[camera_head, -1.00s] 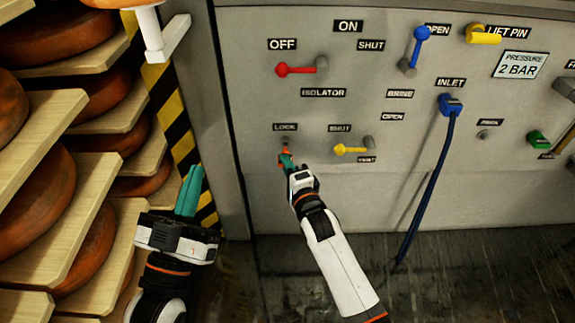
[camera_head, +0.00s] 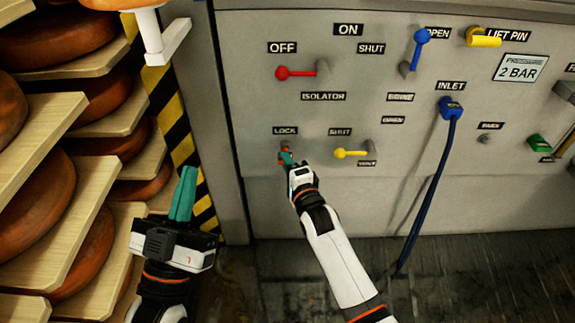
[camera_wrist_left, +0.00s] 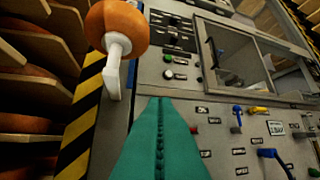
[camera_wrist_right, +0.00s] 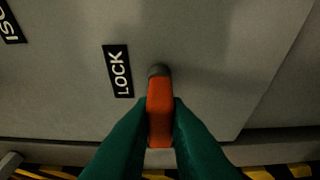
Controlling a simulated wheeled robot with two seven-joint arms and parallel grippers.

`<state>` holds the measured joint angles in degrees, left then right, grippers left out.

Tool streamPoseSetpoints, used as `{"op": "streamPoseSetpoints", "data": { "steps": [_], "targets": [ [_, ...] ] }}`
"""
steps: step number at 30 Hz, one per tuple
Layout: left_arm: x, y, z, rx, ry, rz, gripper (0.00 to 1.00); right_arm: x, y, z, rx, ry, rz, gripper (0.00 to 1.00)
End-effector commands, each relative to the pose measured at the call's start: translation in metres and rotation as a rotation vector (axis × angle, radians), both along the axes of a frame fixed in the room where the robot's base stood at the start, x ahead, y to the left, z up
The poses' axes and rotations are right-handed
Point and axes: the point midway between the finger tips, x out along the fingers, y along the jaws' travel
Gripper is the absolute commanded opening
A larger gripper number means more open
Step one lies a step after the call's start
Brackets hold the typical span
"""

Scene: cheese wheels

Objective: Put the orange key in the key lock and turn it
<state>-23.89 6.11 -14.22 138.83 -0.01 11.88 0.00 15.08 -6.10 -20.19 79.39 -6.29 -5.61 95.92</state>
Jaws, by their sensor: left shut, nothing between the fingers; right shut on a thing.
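The orange key (camera_wrist_right: 160,110) is clamped between the green fingers of my right gripper (camera_wrist_right: 160,130). In the right wrist view its far end meets the dark round key lock (camera_wrist_right: 159,70) beside the LOCK label (camera_wrist_right: 118,71). I cannot tell how deep it sits. In the head view a bit of the orange key (camera_head: 284,152) shows at the lock, with my right gripper (camera_head: 287,157) right below. My left gripper (camera_head: 183,192) is shut and empty, in front of the striped post, well left of the lock. Its closed fingers fill the lower left wrist view (camera_wrist_left: 159,140).
A yellow handle (camera_head: 350,153) sits close right of the lock, and a red handle (camera_head: 295,72) above. A blue hose (camera_head: 432,185) hangs from the inlet. A shelf of cheese wheels (camera_head: 45,205) stands at the left, beside the striped post (camera_head: 172,115).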

Motion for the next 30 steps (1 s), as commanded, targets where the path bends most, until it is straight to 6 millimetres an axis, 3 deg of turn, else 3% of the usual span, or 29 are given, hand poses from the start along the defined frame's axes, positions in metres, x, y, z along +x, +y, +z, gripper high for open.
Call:
{"op": "streamPoseSetpoints", "data": {
  "steps": [11, 12, 16, 26, 30],
  "targets": [
    [-0.006, 0.000, 0.008, -0.017, -0.063, -0.004, 0.00, 0.009, 0.000, 0.000, -0.001, -0.001, 0.000, 0.00],
    [-0.006, 0.000, 0.010, -0.019, -0.071, -0.004, 0.00, 0.009, 0.000, 0.001, -0.001, -0.001, 0.000, 0.19],
    [-0.006, 0.000, 0.010, -0.019, -0.073, -0.005, 0.00, 0.008, 0.000, 0.001, -0.001, -0.001, 0.000, 0.39],
    [-0.005, 0.000, 0.010, -0.017, -0.062, -0.005, 0.00, 0.007, -0.001, 0.000, -0.001, 0.000, 0.000, 0.39],
    [0.003, -0.001, -0.004, 0.005, 0.037, 0.000, 0.00, -0.002, -0.004, 0.000, -0.001, 0.002, -0.001, 0.39]
  ]
}}
